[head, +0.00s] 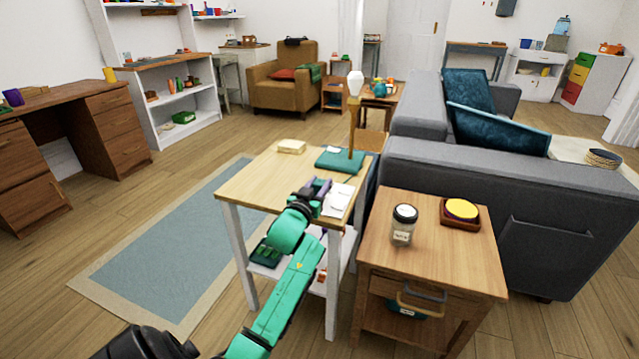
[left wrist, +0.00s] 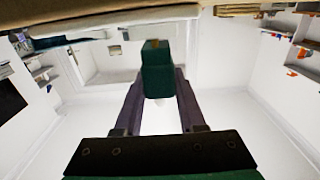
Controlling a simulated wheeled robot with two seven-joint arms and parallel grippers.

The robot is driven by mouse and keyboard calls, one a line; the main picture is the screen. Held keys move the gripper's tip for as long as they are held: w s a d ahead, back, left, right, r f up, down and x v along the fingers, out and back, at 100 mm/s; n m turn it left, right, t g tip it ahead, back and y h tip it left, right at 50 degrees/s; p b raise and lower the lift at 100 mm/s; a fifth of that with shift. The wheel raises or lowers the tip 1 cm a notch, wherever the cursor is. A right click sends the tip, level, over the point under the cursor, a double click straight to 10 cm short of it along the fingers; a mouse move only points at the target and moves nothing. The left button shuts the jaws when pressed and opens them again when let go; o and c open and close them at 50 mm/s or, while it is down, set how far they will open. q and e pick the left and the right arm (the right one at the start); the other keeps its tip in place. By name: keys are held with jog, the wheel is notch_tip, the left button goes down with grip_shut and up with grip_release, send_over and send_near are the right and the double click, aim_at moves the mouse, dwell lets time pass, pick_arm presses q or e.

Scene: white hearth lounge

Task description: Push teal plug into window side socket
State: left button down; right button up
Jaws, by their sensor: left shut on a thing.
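My left gripper (head: 316,190) is above the front right part of a small light-wood table (head: 258,186). In the left wrist view its two purple fingers (left wrist: 157,92) are shut on a dark teal block, the teal plug (left wrist: 156,72), which stands out beyond the fingertips. In the head view the plug is hidden or too small to tell from the gripper. A white flat piece (head: 339,202) lies on the table just right of the gripper. I cannot make out sockets on it, nor tell which one is the window side socket. My right gripper is not in view.
A cream block (head: 291,147) lies at the back left. A wooden side table (head: 432,268) with a jar (head: 404,226) and yellow-topped dish (head: 461,209) stands to the right, before a grey sofa (head: 510,185).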

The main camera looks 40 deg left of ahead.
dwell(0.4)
pick_arm(q)
jog(key=shift+f+b, duration=0.35)
jog(key=shift+f, duration=0.7)
dwell(0.4)
jog(key=shift+c, duration=2.1)
grip_release()
